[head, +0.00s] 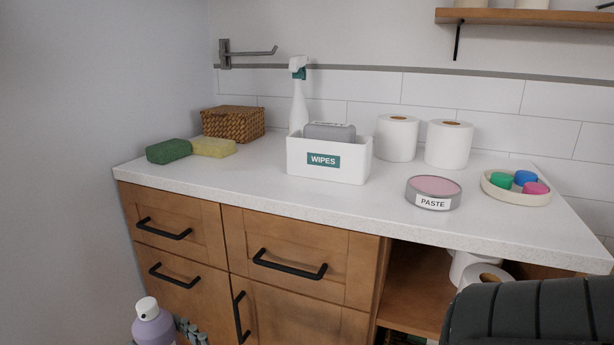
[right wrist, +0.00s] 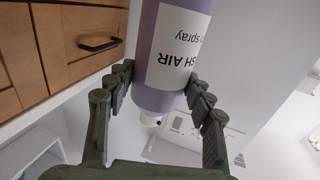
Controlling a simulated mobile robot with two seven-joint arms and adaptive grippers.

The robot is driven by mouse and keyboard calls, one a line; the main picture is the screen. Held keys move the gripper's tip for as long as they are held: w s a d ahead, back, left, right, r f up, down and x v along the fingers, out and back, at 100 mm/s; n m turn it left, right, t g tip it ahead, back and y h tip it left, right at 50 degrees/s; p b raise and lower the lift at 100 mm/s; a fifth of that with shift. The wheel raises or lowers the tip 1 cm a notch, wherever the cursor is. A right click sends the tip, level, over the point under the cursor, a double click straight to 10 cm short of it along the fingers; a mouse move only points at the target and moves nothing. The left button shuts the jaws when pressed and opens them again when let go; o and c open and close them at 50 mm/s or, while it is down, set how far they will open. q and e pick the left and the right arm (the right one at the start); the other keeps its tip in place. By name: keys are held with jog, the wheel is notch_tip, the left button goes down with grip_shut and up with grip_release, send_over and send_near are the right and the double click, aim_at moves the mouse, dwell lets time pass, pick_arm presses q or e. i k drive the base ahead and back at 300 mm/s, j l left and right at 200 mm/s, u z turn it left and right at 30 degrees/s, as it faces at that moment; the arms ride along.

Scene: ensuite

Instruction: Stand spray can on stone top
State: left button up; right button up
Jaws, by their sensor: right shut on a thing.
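The spray can (head: 153,325) is lilac with a white cap and stands out at the bottom left of the head view, in front of the drawers and below the counter edge. It looks roughly upright there, with its lower part cut off. In the right wrist view the lilac can (right wrist: 163,98) has a white label, and my right gripper (right wrist: 161,80) is shut on it, one finger on each side. The speckled white stone top (head: 240,177) lies above the can, behind it. My left gripper is not in view.
On the stone top stand green (head: 168,151) and yellow sponges (head: 214,147), a wicker basket (head: 233,123), a wipes box (head: 328,172), a spray bottle (head: 298,100), paper rolls (head: 397,138), a paste tin (head: 433,192) and a round tray (head: 515,197). The front left stretch is clear.

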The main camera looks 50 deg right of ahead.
aim_at(262, 177)
jog(key=k+l+z, duration=0.1)
jog(key=k+z, duration=0.2)
jog(key=k, duration=0.3)
jog(key=z, duration=1.45)
jog(key=k+j+z, duration=0.2)
jog(key=j, duration=1.7)
jog(key=i, duration=0.1)
